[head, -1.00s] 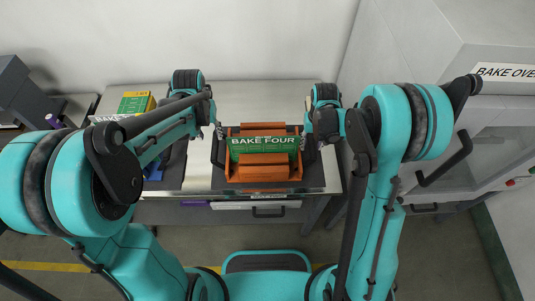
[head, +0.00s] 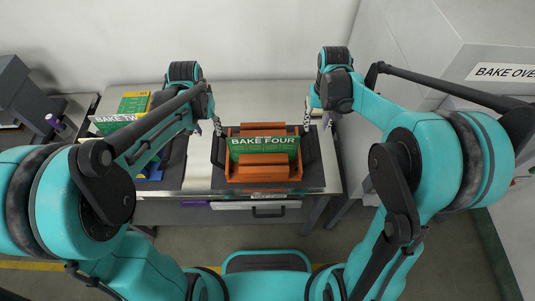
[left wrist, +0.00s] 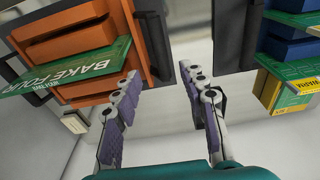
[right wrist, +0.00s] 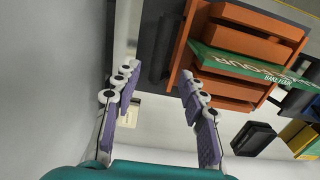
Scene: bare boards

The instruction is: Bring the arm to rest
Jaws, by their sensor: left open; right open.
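My left gripper (left wrist: 160,105) is open and empty in the left wrist view, over the metal table. In the head view it (head: 218,127) hangs just left of the orange rack. My right gripper (right wrist: 158,95) is open and empty in the right wrist view. In the head view it (head: 308,122) is at the rack's right side. The orange rack (head: 262,172) stands on a dark tray and carries a green "BAKE FOUR" board (head: 264,147). I cannot tell whether either gripper's fingers touch the tray's handles.
The metal table (head: 235,100) has bare room behind the rack. A white oven (head: 470,60) stands at right. A drawer handle (head: 268,213) is at the table's front.

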